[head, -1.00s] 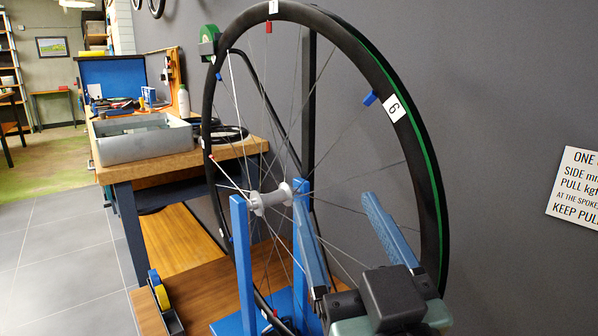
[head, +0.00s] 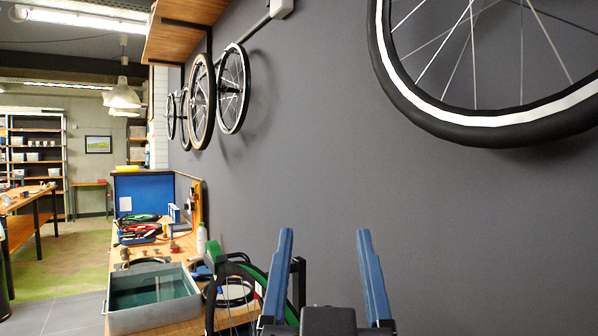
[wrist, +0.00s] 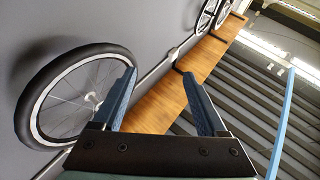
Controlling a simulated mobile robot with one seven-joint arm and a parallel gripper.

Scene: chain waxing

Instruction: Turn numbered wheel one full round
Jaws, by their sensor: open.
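The numbered wheel (head: 238,282) shows only as a small top part of its black rim at the bottom of the head view, just left of my gripper. Its number tags cannot be read and most of it is below the frame. My gripper (head: 325,240) is open and empty, its two blue fingers pointing up in front of the grey wall. In the wrist view my gripper (wrist: 160,95) points toward the ceiling and a wooden shelf, with nothing between the fingers. The numbered wheel is not visible there.
A large white-striped wheel (head: 500,125) hangs on the wall at upper right. Several more wheels (head: 203,100) hang farther back under a wooden shelf (head: 180,32). A workbench with a grey metal basin (head: 155,312) stands at lower left. The wall before my gripper is bare.

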